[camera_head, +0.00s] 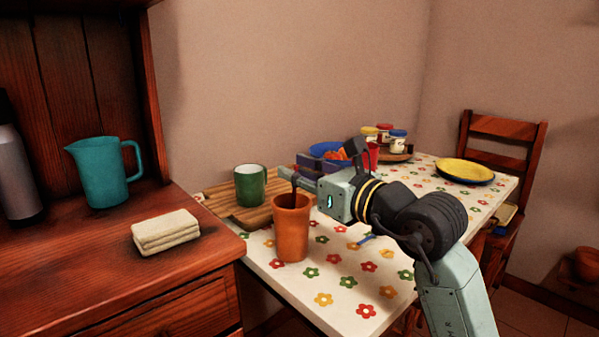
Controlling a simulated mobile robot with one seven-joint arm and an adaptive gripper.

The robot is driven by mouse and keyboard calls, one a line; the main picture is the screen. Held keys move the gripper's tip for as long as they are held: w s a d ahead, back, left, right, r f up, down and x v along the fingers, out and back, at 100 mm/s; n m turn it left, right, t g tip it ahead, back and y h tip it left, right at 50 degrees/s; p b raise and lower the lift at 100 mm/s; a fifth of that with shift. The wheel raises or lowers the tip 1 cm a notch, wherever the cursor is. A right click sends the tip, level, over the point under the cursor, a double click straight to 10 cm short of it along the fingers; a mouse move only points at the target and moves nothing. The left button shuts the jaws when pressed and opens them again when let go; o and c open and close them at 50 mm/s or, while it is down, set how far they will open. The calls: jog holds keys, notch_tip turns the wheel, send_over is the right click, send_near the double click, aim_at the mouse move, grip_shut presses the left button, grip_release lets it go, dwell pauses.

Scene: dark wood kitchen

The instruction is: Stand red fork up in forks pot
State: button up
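An orange-brown pot (291,232), which seems to be the forks pot, stands upright on the flowered tablecloth near the table's left end. My gripper (296,178) is directly above the pot's mouth, reaching in from the right. A dark narrow part extends down at the pot's rim; I cannot tell if it is a finger or something held. No red fork can be made out. The gripper's fingers are small and partly hidden, so their opening is unclear. The pot's inside is hidden.
A green mug (250,187) stands on a wooden board (222,197) behind the pot. A blue crate (311,162), jars (397,142) and a yellow plate (465,170) are farther back. A blue utensil-like piece (367,239) lies right of the pot. The table front is clear.

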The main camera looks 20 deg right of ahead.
jog(key=shift+s, duration=0.1)
jog(key=v, duration=1.2)
dwell(0.9)
